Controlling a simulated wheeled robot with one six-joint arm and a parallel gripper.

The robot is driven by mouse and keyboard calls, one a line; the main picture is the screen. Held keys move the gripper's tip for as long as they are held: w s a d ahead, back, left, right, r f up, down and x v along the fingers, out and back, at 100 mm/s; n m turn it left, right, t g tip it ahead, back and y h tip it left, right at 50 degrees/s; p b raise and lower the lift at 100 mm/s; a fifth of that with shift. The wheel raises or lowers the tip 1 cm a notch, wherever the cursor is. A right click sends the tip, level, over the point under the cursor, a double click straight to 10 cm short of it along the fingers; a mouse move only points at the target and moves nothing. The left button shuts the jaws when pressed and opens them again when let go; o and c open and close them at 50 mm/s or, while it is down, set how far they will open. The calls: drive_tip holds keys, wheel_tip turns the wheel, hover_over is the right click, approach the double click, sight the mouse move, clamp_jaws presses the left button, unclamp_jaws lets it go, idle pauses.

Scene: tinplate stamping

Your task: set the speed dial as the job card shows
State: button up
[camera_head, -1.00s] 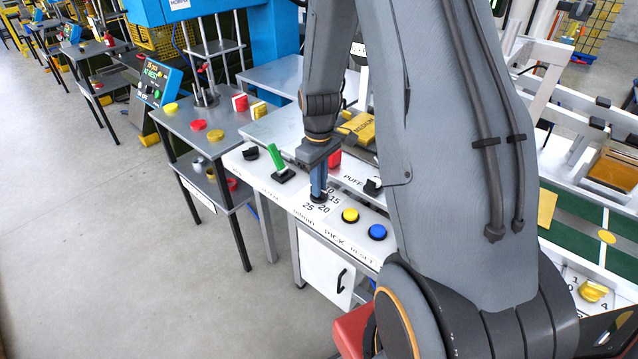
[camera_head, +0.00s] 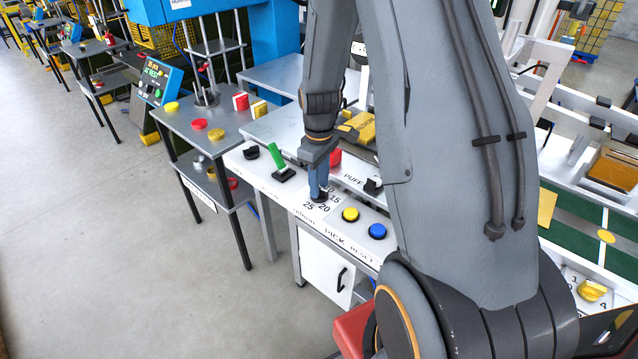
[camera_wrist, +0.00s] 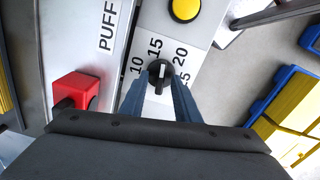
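The speed dial (camera_wrist: 160,72) is a small black knob with a white pointer line, ringed by the printed numbers 10, 15 and 20 in the wrist view. Its pointer stands upright in that picture, between 15 and 20 and nearer 15. My gripper (camera_wrist: 160,84) has its two blue fingers on either side of the knob, seemingly shut on it. In the head view my gripper (camera_head: 321,196) points down at the panel and largely hides the dial; 25, 20 and 15 show beside it. I cannot make out a job card.
A yellow button (camera_head: 350,214) and a blue button (camera_head: 377,231) sit right of the dial. A green-handled lever (camera_head: 277,157) stands to its left. A red block (camera_wrist: 75,91) lies close by in the wrist view. The floor at left is clear.

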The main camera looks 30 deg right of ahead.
drive_tip(key=shift+r+b, duration=1.05)
drive_tip(key=shift+r, duration=2.85)
drive_tip(key=shift+s, duration=0.1)
